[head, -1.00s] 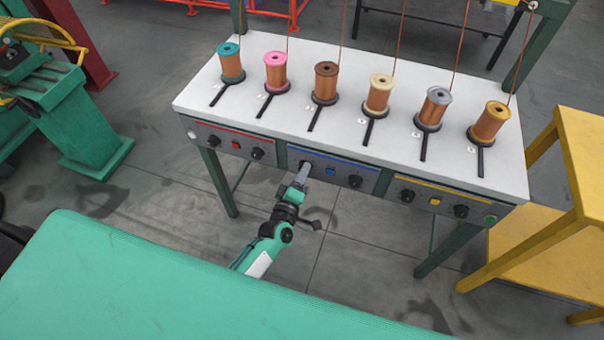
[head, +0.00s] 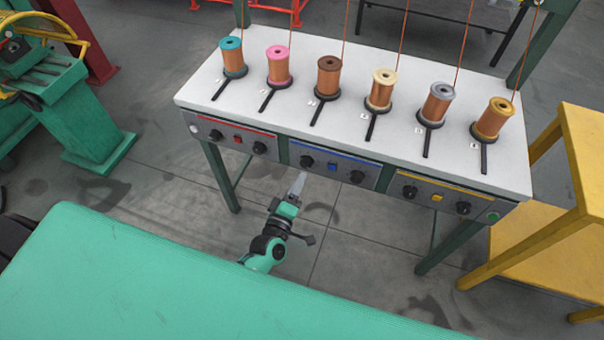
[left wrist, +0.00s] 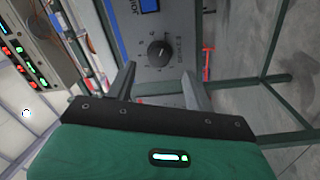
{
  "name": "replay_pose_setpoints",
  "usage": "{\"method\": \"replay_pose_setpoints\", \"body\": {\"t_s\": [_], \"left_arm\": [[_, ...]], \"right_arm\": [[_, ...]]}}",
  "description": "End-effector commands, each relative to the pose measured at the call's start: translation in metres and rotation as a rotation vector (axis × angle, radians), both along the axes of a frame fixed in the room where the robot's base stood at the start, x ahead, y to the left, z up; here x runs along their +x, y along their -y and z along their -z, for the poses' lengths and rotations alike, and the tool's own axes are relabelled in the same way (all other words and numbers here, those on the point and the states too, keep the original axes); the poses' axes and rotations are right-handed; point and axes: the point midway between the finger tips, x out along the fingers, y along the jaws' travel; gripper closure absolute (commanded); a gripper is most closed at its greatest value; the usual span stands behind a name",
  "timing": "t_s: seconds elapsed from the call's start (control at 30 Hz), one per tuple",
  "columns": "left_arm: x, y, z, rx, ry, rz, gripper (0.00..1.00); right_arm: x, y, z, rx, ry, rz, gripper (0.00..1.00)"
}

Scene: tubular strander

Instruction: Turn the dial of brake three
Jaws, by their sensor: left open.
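The dial of brake three (head: 307,161) is the black knob at the left of the blue-striped panel (head: 332,158) on the table's front. It also shows in the left wrist view (left wrist: 159,53), round and dark on a grey plate with a scale around it; its exact setting is too small to read. My left gripper (head: 300,177) is just below and in front of this dial, apart from it. In the left wrist view my left gripper (left wrist: 158,74) has its two fingers spread, with the dial beyond the gap between them and nothing held. My right gripper is not in view.
A blue button (head: 332,167) and another black dial (head: 357,177) sit to the right on the same panel. Red- and yellow-striped panels flank it. Several copper spools stand on the white tabletop (head: 290,112). A yellow stand (head: 585,150) is at right. Floor before the panel is clear.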

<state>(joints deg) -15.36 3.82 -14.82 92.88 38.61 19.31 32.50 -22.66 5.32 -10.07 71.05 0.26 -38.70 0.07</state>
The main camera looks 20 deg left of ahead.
Motion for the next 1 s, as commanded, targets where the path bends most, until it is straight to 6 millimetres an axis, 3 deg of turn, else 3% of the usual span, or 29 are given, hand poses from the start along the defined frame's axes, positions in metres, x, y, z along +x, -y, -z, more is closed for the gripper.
{"method": "replay_pose_setpoints", "body": {"t_s": [0.2,0.4,0.6,1.0], "left_arm": [[-0.046,-0.002,0.003,0.000,-0.002,0.002,0.47],[-0.071,-0.004,0.004,0.000,-0.001,0.001,0.47],[-0.081,-0.004,0.003,0.000,0.000,0.000,0.47],[-0.081,-0.004,0.003,0.000,0.000,0.000,0.47]], "right_arm": [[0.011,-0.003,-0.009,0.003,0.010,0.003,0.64],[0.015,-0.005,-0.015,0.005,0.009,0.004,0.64],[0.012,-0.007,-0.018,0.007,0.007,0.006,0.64],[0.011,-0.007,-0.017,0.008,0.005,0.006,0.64]]}}
